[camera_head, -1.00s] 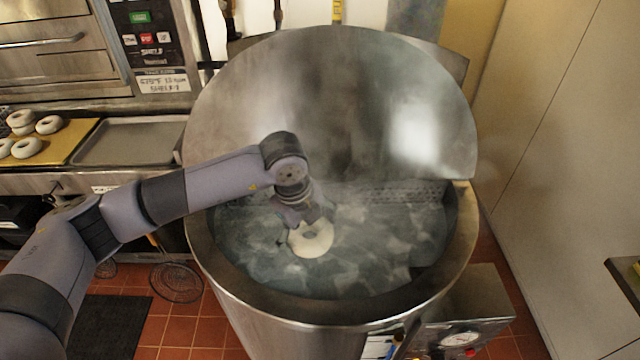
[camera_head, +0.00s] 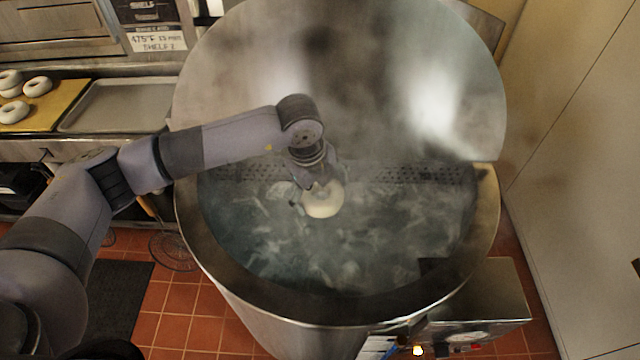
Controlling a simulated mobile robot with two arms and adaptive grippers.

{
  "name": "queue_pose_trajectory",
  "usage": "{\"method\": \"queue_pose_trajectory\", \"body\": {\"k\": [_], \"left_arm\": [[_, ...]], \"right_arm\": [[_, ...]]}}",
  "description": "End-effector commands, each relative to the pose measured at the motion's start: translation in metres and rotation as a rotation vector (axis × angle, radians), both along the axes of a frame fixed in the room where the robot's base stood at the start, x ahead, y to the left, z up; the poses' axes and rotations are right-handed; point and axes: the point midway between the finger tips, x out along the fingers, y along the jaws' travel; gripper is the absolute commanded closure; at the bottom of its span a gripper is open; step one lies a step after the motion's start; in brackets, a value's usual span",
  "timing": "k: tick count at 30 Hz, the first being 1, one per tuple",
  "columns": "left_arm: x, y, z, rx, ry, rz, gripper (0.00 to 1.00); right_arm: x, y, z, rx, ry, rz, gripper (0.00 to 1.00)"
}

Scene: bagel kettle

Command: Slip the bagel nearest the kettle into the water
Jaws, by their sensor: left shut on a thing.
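A pale bagel (camera_head: 323,201) is held over the steaming water (camera_head: 300,255) of the big round steel kettle (camera_head: 222,285). My left gripper (camera_head: 312,190) is shut on the bagel, reaching in from the left over the kettle rim. Steam and the view from above make it hard to tell whether the bagel touches the water. My right gripper is out of view.
The kettle's raised lid (camera_head: 330,80) stands behind the water. Several bagels (camera_head: 38,86) lie on a wooden board (camera_head: 62,97) at the left, beside an empty metal tray (camera_head: 120,106). A control box (camera_head: 490,300) juts from the kettle's front right.

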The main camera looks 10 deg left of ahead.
Motion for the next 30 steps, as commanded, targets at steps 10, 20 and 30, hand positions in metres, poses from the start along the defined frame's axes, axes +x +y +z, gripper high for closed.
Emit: {"method": "queue_pose_trajectory", "body": {"k": [10,20,30], "left_arm": [[0.000,0.000,-0.073,0.000,0.001,0.000,0.46],[0.000,0.000,-0.128,0.000,0.001,0.000,0.46],[0.001,0.000,-0.139,-0.001,-0.001,0.000,0.46]], "right_arm": [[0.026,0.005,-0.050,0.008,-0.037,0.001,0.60],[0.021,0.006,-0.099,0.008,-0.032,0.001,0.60],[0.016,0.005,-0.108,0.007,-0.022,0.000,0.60]]}}
